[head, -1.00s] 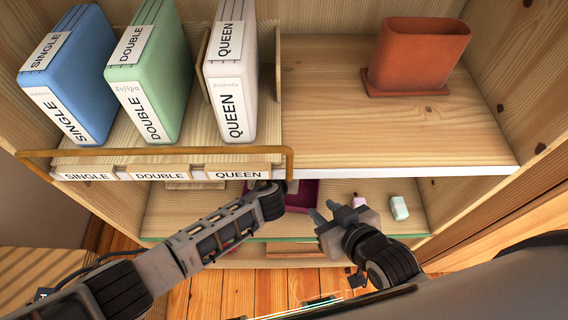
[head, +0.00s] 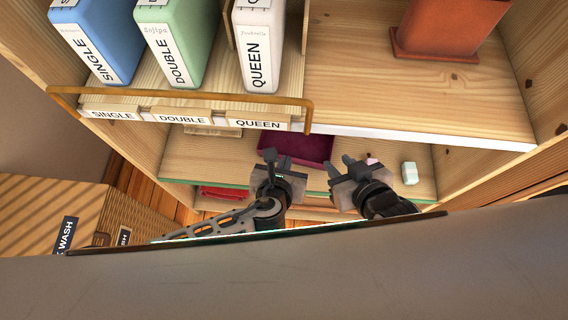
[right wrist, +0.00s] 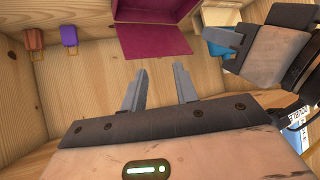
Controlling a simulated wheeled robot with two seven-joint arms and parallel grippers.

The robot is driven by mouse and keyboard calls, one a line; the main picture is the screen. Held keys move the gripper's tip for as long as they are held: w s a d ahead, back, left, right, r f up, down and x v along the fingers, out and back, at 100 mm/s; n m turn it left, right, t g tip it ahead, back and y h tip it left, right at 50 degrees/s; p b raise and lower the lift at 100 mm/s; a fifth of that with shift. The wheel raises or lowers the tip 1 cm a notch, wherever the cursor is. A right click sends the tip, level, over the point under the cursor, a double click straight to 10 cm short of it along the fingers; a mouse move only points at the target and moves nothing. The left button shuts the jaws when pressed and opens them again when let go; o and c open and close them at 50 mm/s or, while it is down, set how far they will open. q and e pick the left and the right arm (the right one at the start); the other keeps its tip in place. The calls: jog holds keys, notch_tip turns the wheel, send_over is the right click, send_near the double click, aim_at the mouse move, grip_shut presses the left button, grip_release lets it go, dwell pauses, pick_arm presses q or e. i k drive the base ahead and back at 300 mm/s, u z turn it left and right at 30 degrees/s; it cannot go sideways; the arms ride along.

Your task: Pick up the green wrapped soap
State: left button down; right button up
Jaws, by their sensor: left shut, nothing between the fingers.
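A small pale green block (head: 409,172), which looks like the green wrapped soap, lies on the lower shelf (head: 330,183) toward its right end. A small pink item (head: 372,161) lies left of it, partly hidden by my right gripper. My right gripper (head: 350,164) is open and empty, left of the green block and apart from it. Its parted fingers show in the right wrist view (right wrist: 160,90). My left gripper (head: 276,160) is shut and empty, in front of the magenta tray. It also shows at the upper right of the right wrist view (right wrist: 232,50). I cannot pick out the green block there.
The magenta tray (head: 303,147) sits on the lower shelf behind my grippers. The upper shelf (head: 360,80) overhangs it, with labelled boxes and a terracotta pot (head: 440,30). A brown item (right wrist: 34,40), a purple item (right wrist: 69,36) and a blue item (right wrist: 222,42) show in the right wrist view.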

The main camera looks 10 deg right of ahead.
aim_at(409, 172)
jog(key=k, duration=1)
